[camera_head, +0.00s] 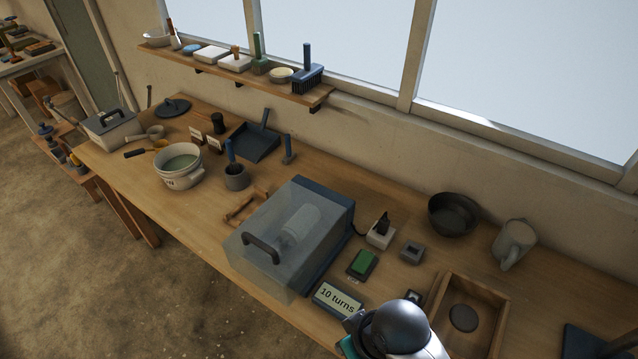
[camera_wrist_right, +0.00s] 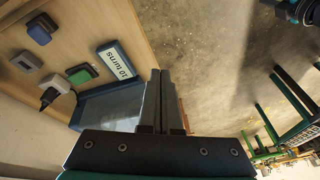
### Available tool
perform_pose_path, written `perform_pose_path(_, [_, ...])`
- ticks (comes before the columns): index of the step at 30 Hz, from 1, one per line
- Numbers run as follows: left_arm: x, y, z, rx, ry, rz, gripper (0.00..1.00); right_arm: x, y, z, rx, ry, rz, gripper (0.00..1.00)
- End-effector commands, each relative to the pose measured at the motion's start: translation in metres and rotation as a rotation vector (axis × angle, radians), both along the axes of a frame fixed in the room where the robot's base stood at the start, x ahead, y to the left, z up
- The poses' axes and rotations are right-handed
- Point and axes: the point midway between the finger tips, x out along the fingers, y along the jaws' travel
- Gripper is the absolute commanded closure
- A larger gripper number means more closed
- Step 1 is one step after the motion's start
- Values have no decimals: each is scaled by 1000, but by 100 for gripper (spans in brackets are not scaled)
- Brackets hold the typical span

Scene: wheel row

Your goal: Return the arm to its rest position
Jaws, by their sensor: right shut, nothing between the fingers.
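My right gripper (camera_wrist_right: 160,75) is shut and empty in the right wrist view, its two fingers pressed together. Beyond it are the bench edge and the floor. In the head view part of my arm, with a dark rounded joint, shows at the bottom, in front of the bench near the "10 turns" sign (camera_head: 338,298). The fingers cannot be made out there. The sign also shows in the wrist view (camera_wrist_right: 118,63), left of the fingers. My left gripper is in neither view.
A clear-covered machine (camera_head: 290,240) stands mid-bench. Beside it are a green button (camera_head: 363,263), a plug socket (camera_head: 380,236) and a wooden tray (camera_head: 509,318). Floor in front of the bench is open.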

Motion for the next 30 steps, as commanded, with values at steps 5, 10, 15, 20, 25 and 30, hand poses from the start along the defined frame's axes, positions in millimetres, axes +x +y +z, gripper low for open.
perform_pose_path(5, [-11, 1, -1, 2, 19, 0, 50, -18, -39, 23, -21, -23, -163, 100])
perform_pose_path(10, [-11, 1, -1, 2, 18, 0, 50, -31, -71, 40, -55, -39, -276, 100])
perform_pose_path(15, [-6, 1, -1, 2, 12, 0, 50, -46, -100, 55, -98, -52, -370, 100])
perform_pose_path(20, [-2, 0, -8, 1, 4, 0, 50, -51, -115, 44, -125, -52, -415, 100])
perform_pose_path(25, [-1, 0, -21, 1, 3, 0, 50, -46, -113, 4, -127, -41, -410, 100])
perform_pose_path(30, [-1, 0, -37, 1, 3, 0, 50, -43, -112, -42, -130, -26, -407, 100])
